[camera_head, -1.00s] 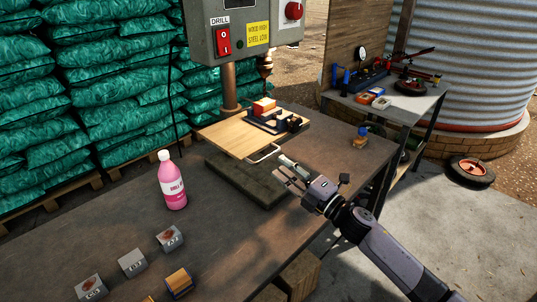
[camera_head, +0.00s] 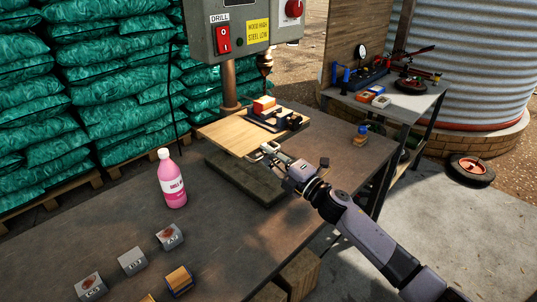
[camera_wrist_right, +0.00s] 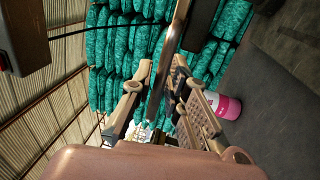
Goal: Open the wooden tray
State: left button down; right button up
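The wooden tray (camera_head: 225,136) is a light wooden board under the drill press, above a dark base block (camera_head: 243,178). A metal handle sits at its front edge. My right gripper (camera_head: 270,152) is at this handle and partly covers it. In the right wrist view, the fingers of my right gripper (camera_wrist_right: 161,66) are apart, with a grey metal bar (camera_wrist_right: 167,60), seemingly the handle, running between them. Whether either finger touches the bar is unclear. My left gripper is not in view.
A vise (camera_head: 276,119) with an orange-red block (camera_head: 263,104) is on the tray. A pink bottle (camera_head: 172,180) stands on the bench to the left. Several labelled blocks lie at the front left. A small blue-topped bottle (camera_head: 361,134) stands at the right.

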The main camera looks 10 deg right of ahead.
grip_shut()
jog(key=shift+s+f, duration=0.1)
dwell(0.4)
